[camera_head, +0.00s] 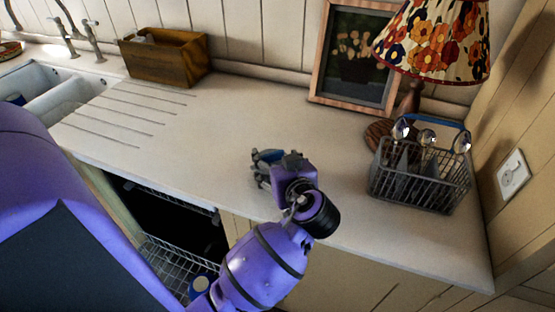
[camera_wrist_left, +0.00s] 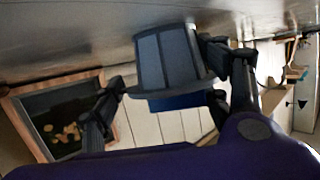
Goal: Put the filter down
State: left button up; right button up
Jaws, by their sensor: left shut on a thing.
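The filter (camera_wrist_left: 165,58) is a grey mesh piece with a dark rim and a blue part; it shows in the left wrist view, which is upside down. My left gripper (camera_wrist_left: 165,80) is shut on it, with a finger on each side. In the head view the gripper (camera_head: 262,170) is low over the middle of the white countertop (camera_head: 220,115), and only a bit of blue shows between its fingers. The filter's mesh end is at or close to the counter surface; I cannot tell whether it touches. My right gripper is not in view.
A wire cutlery basket (camera_head: 420,185) with spoons stands at the right, beside a floral lamp (camera_head: 435,40) and a picture frame (camera_head: 352,55). A wooden box (camera_head: 165,58) and sink (camera_head: 60,90) are at the left. An open dishwasher rack (camera_head: 170,262) is below. The counter around the gripper is clear.

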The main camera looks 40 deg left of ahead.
pick_arm(q)
jog(key=o, duration=1.3)
jog(key=shift+d+r, duration=0.15)
jog(key=shift+r, duration=0.05)
jog(key=v, duration=1)
jog(key=shift+s+d+b, duration=0.2)
jog(key=shift+d+b, duration=0.05)
jog(key=shift+b, duration=0.1)
jog(key=shift+s+d+r, duration=0.25)
jog(key=shift+s+d, duration=0.1)
jog(key=shift+d, duration=0.05)
